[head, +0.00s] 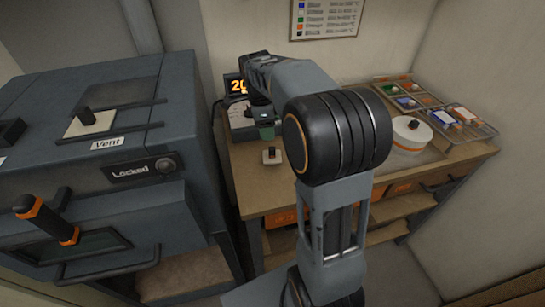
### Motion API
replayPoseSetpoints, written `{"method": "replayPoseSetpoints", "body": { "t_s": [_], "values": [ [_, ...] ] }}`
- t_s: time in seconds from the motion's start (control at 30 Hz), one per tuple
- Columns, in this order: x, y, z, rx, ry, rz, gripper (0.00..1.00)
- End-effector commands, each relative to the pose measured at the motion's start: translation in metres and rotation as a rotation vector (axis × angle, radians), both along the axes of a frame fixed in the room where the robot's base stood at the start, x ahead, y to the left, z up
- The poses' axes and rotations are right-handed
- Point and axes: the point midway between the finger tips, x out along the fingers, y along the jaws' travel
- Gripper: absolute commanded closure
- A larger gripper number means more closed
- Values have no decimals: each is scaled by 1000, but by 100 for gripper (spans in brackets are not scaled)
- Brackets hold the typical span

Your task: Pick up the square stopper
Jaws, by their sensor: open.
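A small pale square piece with a dark knob (271,156) sits on the near left part of the wooden bench. A larger pale square plate with a dark knob (90,122) lies on top of the grey kiln by the "Vent" label. I cannot tell from the picture alone which is the square stopper. My gripper (266,132) points down just above and slightly behind the small piece in the picture, apart from the larger plate. Its jaws are open and small in view; I see nothing held. My arm hides part of the bench middle.
The kiln (190,130) with a "Locked" front stands left of the bench (330,186). A lit orange display (237,86) stands behind my gripper. A white round turntable-like item (411,134) and trays of coloured pieces (466,121) are at the right. Walls close the back and right.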

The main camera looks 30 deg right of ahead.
Motion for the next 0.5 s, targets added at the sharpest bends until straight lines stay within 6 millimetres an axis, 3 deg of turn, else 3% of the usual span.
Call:
{"method": "replayPoseSetpoints", "body": {
  "t_s": [0.2,0.5],
  "values": [
    [-2,-4,-32,0,1,1,47],
    [-4,-7,-50,0,1,2,47]
  ]
}}
